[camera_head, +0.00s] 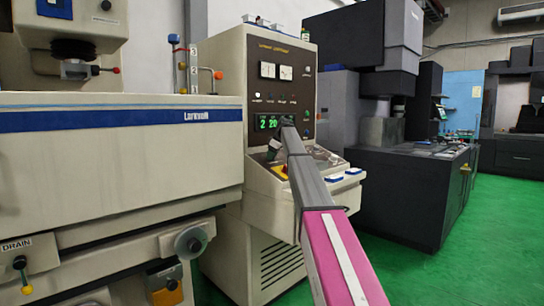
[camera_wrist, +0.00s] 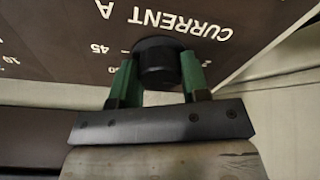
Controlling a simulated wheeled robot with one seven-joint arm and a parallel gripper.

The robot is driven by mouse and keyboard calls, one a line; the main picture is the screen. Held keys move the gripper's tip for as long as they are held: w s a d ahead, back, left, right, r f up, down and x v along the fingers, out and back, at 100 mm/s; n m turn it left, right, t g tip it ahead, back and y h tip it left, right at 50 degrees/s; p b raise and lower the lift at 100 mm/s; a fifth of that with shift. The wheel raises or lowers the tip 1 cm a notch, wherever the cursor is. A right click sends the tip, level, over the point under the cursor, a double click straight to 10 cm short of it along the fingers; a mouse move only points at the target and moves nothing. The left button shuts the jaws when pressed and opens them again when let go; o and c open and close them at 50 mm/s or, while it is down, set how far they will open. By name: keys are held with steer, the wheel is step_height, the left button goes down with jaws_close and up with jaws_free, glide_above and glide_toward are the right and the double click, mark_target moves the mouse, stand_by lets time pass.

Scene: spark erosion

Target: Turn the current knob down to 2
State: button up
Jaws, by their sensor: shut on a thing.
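In the wrist view, the current knob (camera_wrist: 157,62) is a round black knob on the dark brown panel (camera_wrist: 60,30). The label "CURRENT A" is printed beside it, with scale numbers including 10 and 45 on the left. My gripper (camera_wrist: 158,76) has its two green fingers on either side of the knob, shut on it. The knob's pointer is not visible. In the head view my arm reaches to the control panel (camera_head: 308,100) and hides the knob. The green display (camera_head: 268,122) left of my arm's end shows digits that look like "2 20".
The cream control cabinet (camera_head: 225,80) has a sloped desk with buttons below the panel. A cream machine tank (camera_head: 110,160) stands at the left. A dark machine (camera_head: 410,180) stands at the right, with green floor (camera_head: 480,260) in front.

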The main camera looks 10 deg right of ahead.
steer(key=shift+n, duration=0.4)
steer(key=o, duration=0.9)
steer(key=shift+o, duration=0.2)
steer(key=v, duration=1)
steer(key=shift+d+r, duration=0.2)
steer(key=shift+r, duration=0.2)
